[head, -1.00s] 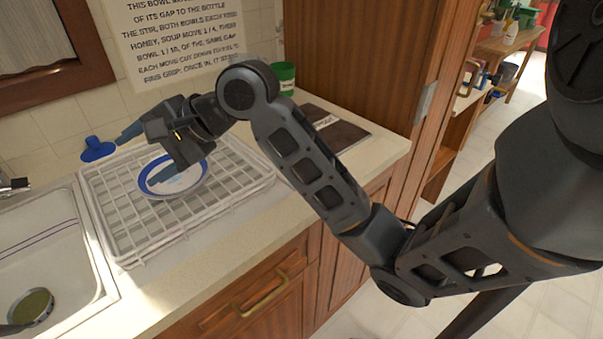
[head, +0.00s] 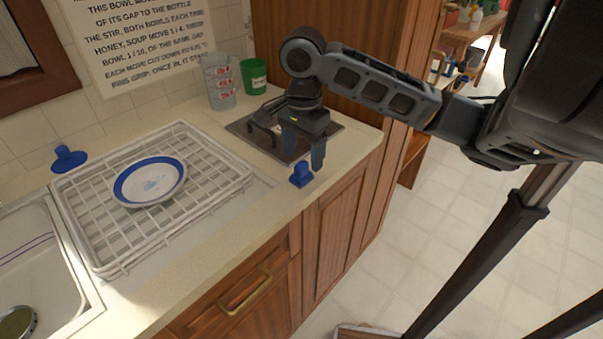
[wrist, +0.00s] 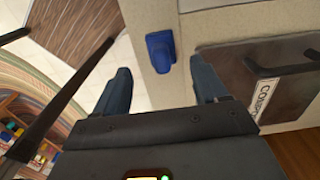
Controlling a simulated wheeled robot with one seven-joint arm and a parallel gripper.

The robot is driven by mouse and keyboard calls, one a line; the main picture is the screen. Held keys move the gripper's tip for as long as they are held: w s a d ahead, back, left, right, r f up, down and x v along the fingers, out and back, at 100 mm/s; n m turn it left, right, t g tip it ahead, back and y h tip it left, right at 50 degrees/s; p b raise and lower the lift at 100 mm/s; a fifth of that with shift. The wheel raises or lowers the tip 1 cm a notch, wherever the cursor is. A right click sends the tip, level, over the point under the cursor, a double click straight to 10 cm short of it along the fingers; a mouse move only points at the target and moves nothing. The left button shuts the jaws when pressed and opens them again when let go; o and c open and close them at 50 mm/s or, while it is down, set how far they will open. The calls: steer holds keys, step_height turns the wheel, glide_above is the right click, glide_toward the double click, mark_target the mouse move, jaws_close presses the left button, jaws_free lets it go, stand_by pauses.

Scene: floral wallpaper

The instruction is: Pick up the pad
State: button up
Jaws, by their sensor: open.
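A small blue block-like thing with a raised grip (head: 301,175), which looks like the pad, sits on the counter near its front right edge. It also shows in the wrist view (wrist: 160,50). My gripper (head: 304,154) is open and empty with its fingers pointing down, close to the blue pad in the head view. In the wrist view, the pad appears ahead of the gap between my two fingertips (wrist: 161,74), apart from them. A second blue piece with a broad base and a knob (head: 68,158) stands at the back left, beside the rack.
A dark lid labelled compost (head: 262,133) with a handle lies behind the pad. Clear measuring cups (head: 219,88) and a green cup (head: 254,76) stand at the back. A tall wooden cabinet (head: 310,25) borders the right.

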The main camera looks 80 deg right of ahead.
mark_target(301, 163)
steer(key=shift+w+f+p, duration=0.15)
steer(key=shift+f+p, duration=0.2)
steer(key=shift+f, duration=2.35)
steer(key=shift+c, duration=0.4)
steer(key=c, duration=1.1)
